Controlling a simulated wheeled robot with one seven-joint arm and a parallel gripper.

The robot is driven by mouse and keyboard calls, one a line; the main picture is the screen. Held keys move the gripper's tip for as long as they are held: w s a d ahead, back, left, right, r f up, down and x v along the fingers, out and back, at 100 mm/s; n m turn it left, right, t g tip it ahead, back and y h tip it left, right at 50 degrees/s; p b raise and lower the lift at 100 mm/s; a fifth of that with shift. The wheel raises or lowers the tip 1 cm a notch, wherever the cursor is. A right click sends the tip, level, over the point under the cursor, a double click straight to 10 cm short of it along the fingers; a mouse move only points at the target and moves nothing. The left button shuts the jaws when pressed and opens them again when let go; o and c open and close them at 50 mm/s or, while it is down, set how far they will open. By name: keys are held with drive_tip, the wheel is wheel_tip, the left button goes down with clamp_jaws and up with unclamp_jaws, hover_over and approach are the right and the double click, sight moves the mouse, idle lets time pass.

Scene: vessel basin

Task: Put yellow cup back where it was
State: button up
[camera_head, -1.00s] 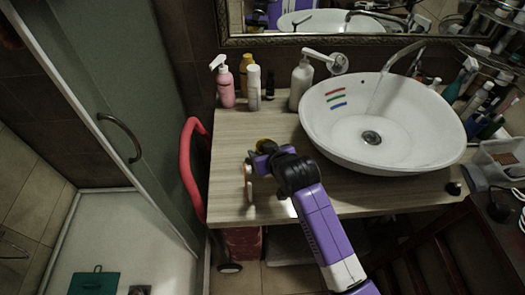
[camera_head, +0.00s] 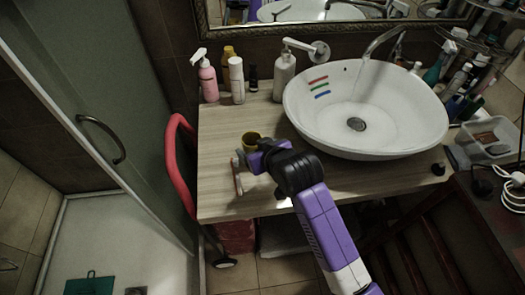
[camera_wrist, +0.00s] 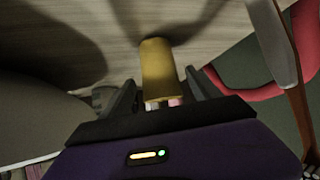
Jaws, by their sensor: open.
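The yellow cup (camera_head: 251,141) stands on the wooden counter, left of the basin. It also shows in the wrist view (camera_wrist: 157,68), between the two dark fingers. My gripper (camera_head: 246,155) is low over the counter at the near side of the cup. In the wrist view my gripper (camera_wrist: 162,88) is open, with gaps on both sides of the cup. Part of the cup is hidden behind my gripper in the head view.
The white basin (camera_head: 300,115) is to the right. A pink spray bottle (camera_head: 208,80), a white bottle (camera_head: 237,82) and a soap dispenser (camera_head: 284,78) stand behind. A slim brush-like object (camera_head: 238,178) is left of my gripper. A red rail (camera_head: 172,165) borders the counter's left side.

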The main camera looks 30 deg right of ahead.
drive_tip(key=v, duration=0.6)
drive_tip(key=shift+s, duration=0.15)
drive_tip(key=shift+t, duration=0.4)
drive_tip(key=s+f, duration=0.1)
drive_tip(key=s, duration=0.1)
drive_tip(key=s+f, duration=0.1)
drive_tip(key=s, duration=0.2)
drive_tip(key=s+f, duration=0.2)
drive_tip(key=shift+s+a, duration=0.35)
drive_tip(key=shift+a, duration=0.05)
drive_tip(key=s+r+t, duration=0.1)
drive_tip(key=s+r, duration=0.3)
drive_tip(key=s, duration=0.9)
drive_tip(key=s+d+r+t, duration=0.1)
drive_tip(key=s+r, duration=0.4)
drive_tip(key=s, duration=0.9)
drive_tip(key=shift+t, duration=0.7)
drive_tip(key=shift+s, duration=0.1)
